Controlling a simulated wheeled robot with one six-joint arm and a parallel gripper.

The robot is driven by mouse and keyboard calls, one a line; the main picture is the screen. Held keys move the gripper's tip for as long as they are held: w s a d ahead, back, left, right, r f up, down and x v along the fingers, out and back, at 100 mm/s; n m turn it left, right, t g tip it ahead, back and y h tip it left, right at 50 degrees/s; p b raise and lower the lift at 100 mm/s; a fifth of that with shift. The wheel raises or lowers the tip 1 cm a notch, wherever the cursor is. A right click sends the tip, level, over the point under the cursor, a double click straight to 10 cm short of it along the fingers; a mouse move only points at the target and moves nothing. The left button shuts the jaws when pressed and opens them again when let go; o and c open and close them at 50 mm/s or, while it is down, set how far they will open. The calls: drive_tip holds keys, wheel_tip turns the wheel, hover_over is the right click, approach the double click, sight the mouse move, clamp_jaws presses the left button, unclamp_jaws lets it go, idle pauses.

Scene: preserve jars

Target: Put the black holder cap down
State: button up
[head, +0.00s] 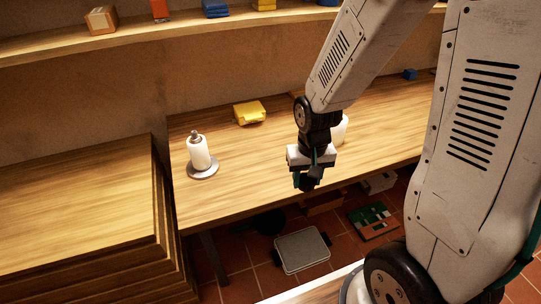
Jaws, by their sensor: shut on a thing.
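My gripper (307,177) hangs over the front part of the wooden table, its fingers pointing down. It is shut on a small dark piece, the black holder cap (309,184), which shows at the fingertips; its outline is hard to tell from the dark fingers. A white roll on a holder (200,154) stands upright on a round grey base at the left of the table, apart from my gripper. A second white roll-like thing (341,130) is partly hidden behind my wrist.
The wooden table (230,200) has free room between the holder and my gripper. A yellow box (250,112) lies near its back. A stack of boards (80,190) stands at left. A shelf (130,37) with small boxes runs above. A grey case (301,250) lies on the floor.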

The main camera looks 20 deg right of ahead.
hover_over(275, 165)
drive_tip(key=shift+f, duration=0.75)
drive_tip(key=shift+s+f, duration=0.1)
drive_tip(key=shift+f, duration=1.65)
drive_tip(key=shift+f, duration=0.15)
drive_tip(key=o, duration=1.1)
